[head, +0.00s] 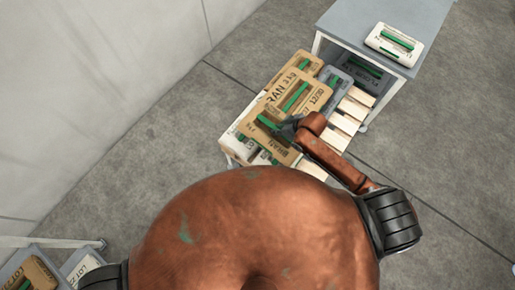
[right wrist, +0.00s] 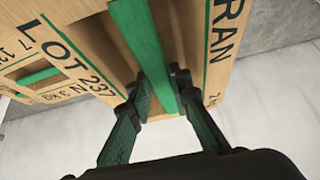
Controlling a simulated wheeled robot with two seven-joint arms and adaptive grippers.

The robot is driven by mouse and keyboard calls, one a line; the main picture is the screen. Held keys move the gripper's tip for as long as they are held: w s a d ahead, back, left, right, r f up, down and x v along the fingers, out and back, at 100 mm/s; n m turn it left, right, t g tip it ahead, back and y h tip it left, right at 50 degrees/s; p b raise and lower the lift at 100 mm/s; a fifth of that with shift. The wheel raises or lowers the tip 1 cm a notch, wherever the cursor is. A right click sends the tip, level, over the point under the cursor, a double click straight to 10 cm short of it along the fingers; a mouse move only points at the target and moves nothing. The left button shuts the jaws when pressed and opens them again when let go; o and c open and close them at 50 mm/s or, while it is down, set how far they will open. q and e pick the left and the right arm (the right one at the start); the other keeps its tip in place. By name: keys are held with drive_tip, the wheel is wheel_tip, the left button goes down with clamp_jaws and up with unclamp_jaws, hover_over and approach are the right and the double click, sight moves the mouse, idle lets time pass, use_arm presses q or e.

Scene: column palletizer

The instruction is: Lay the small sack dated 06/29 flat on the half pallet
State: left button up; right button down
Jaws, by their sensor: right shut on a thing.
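My right gripper (head: 283,128) is shut on the green handle strip of a brown bran sack (head: 277,144) at the front of the half pallet (head: 352,109). In the right wrist view, the gripper (right wrist: 157,100) closes on that strip, between the lettering LOT 237 and BRAN on the sack (right wrist: 90,50). I cannot read a date on the held sack, nor tell whether it touches what is below. Another brown sack (head: 313,97), marked 12/30, lies behind it. No 06/29 date is legible. My left gripper is out of view.
A grey sack (head: 333,74) and a white sack (head: 237,146) are also at the pallet. Bare slats show along its right side. A white sack (head: 396,44) lies on the grey table (head: 350,17) behind. More sacks (head: 36,274) stand at lower left.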

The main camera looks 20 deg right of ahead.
sight(269, 129)
drive_tip(key=shift+n+y, duration=0.3)
drive_tip(key=w+d, duration=0.1)
drive_tip(key=d, duration=0.1)
drive_tip(key=w+d, duration=0.3)
drive_tip(key=shift+d+f, duration=0.3)
drive_tip(key=a+f, duration=0.1)
drive_tip(key=a, duration=0.1)
drive_tip(key=a+f, duration=0.1)
drive_tip(key=a, duration=0.2)
drive_tip(key=s+a+f, duration=0.1)
drive_tip(key=a, duration=0.2)
drive_tip(key=shift+a+f+b, duration=0.2)
drive_tip(key=shift+f+b, duration=0.1)
drive_tip(key=shift+f, duration=0.1)
drive_tip(key=a+f+b, duration=0.1)
drive_tip(key=a+f, duration=0.4)
drive_tip(key=f, duration=0.4)
drive_tip(key=shift+s, duration=0.35)
drive_tip(key=shift+a+f+b, duration=0.1)
drive_tip(key=shift+f+b, duration=0.25)
drive_tip(key=shift+f, duration=0.35)
drive_tip(key=c, duration=1.8)
unclamp_jaws()
drive_tip(key=shift+s+f, duration=0.25)
drive_tip(key=shift+o, duration=0.2)
drive_tip(key=shift+r, duration=0.1)
